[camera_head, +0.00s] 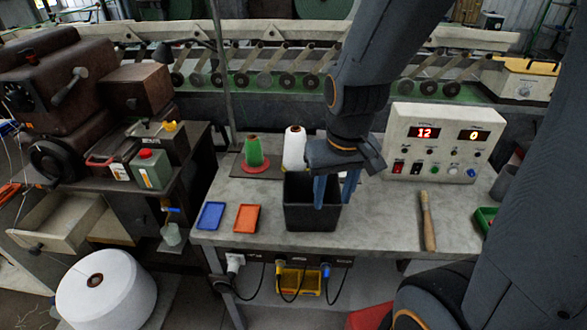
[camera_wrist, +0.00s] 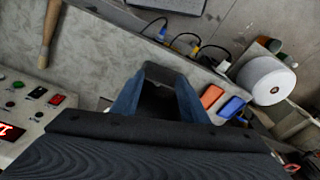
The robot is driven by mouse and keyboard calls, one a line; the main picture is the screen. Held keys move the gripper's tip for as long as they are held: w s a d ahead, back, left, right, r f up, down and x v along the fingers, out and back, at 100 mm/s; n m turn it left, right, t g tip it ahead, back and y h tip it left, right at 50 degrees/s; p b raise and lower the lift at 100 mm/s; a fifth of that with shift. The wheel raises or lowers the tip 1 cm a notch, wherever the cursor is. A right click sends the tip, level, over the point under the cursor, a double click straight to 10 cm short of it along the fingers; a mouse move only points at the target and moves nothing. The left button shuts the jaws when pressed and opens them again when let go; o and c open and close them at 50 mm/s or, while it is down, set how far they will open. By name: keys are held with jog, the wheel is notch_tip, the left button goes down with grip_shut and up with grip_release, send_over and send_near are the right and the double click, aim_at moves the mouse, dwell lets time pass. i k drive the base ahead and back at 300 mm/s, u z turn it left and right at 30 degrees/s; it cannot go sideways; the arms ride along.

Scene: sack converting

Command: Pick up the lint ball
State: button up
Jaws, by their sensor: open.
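I cannot make out a lint ball in either view. My gripper (camera_head: 335,192) points down with its two blue fingers apart, at the right side of a black open bin (camera_head: 308,218) on the grey worktable. In the wrist view my gripper (camera_wrist: 160,88) shows its fingers spread with the bin's dark rim (camera_wrist: 165,72) between and beyond them. Nothing shows between the fingers. The inside of the bin is dark and partly hidden by my gripper, so I cannot tell what lies in it.
On the worktable (camera_head: 385,215) are a blue tray (camera_head: 210,215), an orange tray (camera_head: 247,218), a green cone (camera_head: 254,152), a white cone (camera_head: 294,150), a control box (camera_head: 440,145) and a wooden-handled brush (camera_head: 427,222). Bare tabletop lies between bin and brush.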

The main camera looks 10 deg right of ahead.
aim_at(72, 223)
jog(key=u, duration=2.15)
jog(key=k, duration=0.65)
jog(key=u, duration=0.9)
jog(key=i, duration=2.55)
jog(key=z, duration=1.5)
jog(key=i, duration=0.65)
jog(key=z, duration=0.55)
